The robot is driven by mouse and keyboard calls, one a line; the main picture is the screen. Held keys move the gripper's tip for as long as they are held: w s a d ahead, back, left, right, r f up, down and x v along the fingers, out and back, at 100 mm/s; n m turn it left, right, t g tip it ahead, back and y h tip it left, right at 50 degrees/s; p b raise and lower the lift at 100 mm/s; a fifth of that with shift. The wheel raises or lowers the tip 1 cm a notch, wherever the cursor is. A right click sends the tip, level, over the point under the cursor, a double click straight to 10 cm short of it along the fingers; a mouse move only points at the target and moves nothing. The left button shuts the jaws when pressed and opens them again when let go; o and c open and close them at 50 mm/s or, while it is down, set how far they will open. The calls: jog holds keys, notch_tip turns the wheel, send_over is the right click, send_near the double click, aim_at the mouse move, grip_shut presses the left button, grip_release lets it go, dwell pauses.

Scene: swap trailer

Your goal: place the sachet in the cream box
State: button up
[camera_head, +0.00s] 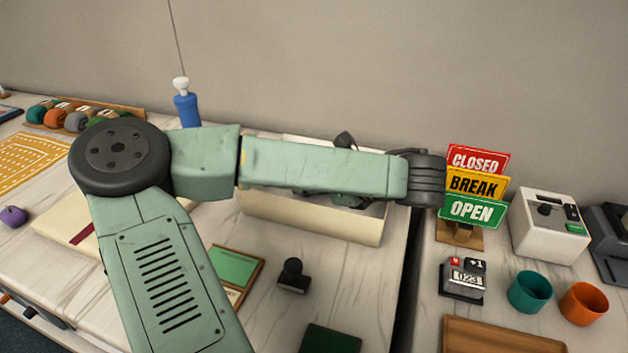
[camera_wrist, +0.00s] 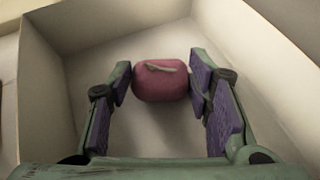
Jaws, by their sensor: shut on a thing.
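The cream box (camera_head: 315,218) stands on the table behind my arm in the head view, its front wall showing below the forearm. In the wrist view its inner walls (camera_wrist: 50,70) surround my gripper (camera_wrist: 170,88), and its pale floor lies below. The sachet (camera_wrist: 160,84) is a rounded dark pink thing with a light tie or strip on top. It sits between the purple pads of my gripper, which is shut on it inside the box's walls. Whether the sachet touches the floor, I cannot tell. In the head view my arm hides the gripper's tips and the sachet.
A black-handled stamp (camera_head: 292,276) and a green pad (camera_head: 233,266) lie in front of the box. Red, yellow and green signs (camera_head: 474,186) stand to the right. A teal cup (camera_head: 529,291) and an orange cup (camera_head: 584,303) are at the lower right.

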jog(key=shift+f, duration=0.2)
jog(key=o, duration=0.9)
jog(key=shift+o, duration=0.2)
jog(key=shift+r, duration=0.1)
jog(key=shift+r+p, duration=0.45)
jog(key=shift+p, duration=0.15)
jog(key=v, duration=0.1)
jog(key=b+v, duration=0.1)
jog(key=v, duration=0.1)
jog(key=b+v, duration=0.1)
jog(key=v, duration=0.1)
jog(key=shift+d+f, duration=0.15)
jog(key=shift+f, duration=0.15)
jog(key=p+v, duration=0.4)
jog(key=shift+s+r, duration=0.15)
jog(key=shift+r, duration=0.4)
jog(key=shift+s+d+r+p, duration=0.2)
jog(key=shift+s+d+p, duration=0.3)
jog(key=shift+p, duration=0.7)
jog(key=shift+s+d+p, duration=0.3)
jog(key=shift+p, duration=0.3)
